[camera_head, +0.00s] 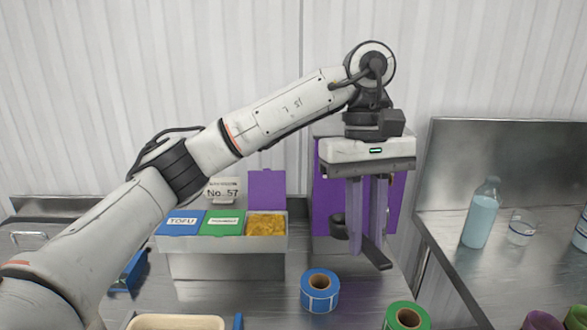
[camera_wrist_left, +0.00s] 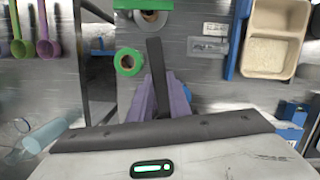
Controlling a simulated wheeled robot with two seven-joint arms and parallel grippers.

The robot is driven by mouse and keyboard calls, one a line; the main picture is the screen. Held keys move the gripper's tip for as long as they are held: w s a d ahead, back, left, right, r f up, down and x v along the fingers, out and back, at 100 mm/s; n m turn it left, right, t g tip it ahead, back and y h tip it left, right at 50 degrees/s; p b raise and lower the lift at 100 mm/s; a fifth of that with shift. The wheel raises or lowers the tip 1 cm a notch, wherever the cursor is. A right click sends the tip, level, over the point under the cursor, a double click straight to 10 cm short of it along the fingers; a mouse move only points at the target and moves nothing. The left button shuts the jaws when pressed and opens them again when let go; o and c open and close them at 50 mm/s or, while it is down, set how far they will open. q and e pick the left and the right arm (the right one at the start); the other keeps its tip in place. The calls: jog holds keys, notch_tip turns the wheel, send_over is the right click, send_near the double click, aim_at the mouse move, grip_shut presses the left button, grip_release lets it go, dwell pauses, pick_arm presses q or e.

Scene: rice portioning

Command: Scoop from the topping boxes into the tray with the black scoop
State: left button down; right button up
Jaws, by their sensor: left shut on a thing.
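My left gripper (camera_head: 367,232) is shut on the black scoop (camera_head: 375,253), held above the counter right of the topping boxes. In the left wrist view the black handle (camera_wrist_left: 155,60) runs out between the purple fingers (camera_wrist_left: 160,88); the bowl's contents cannot be seen. The topping boxes (camera_head: 228,263) stand at the back: a blue TOFU lid (camera_head: 181,222), a green lid (camera_head: 222,223), and an open compartment with yellow topping (camera_head: 266,225), its purple lid (camera_head: 267,190) raised. The beige tray (camera_head: 205,322) is at the bottom edge; the left wrist view shows its rim (camera_wrist_left: 246,45) and pale rice in one compartment.
A blue tape roll (camera_head: 320,290) and a green roll (camera_head: 406,317) lie on the metal counter. A bottle (camera_head: 481,213) and a glass (camera_head: 521,230) stand on the right counter. A No. 57 sign (camera_head: 222,189) stands behind the boxes. Purple and green ladles (camera_wrist_left: 46,40) show in the left wrist view.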

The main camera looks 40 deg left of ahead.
pick_arm(q)
jog(key=w+a+r+n+t+h, duration=0.1)
jog(key=a+r+n, duration=0.25)
jog(key=a, duration=0.35)
jog(key=w+a+r+n+t+h, duration=0.1)
jog(key=w+a+r+n+h, duration=0.1)
jog(key=a+n, duration=0.45)
jog(key=shift+m, duration=0.5)
jog(key=shift+s+a+f, duration=0.1)
jog(key=shift+a+f, duration=0.55)
jog(key=shift+f, duration=1.1)
jog(key=shift+s+a+f, duration=0.1)
jog(key=shift+a+f, duration=0.5)
jog(key=shift+f, duration=1.1)
jog(key=shift+s+a+f, duration=0.1)
jog(key=shift+a+f, duration=0.55)
jog(key=shift+f, duration=1.1)
jog(key=shift+d, duration=0.15)
jog(key=shift+w+d, duration=0.1)
jog(key=shift+d, duration=0.6)
jog(key=shift+a, duration=0.1)
jog(key=shift+a, duration=0.75)
jog(key=shift+r, duration=0.1)
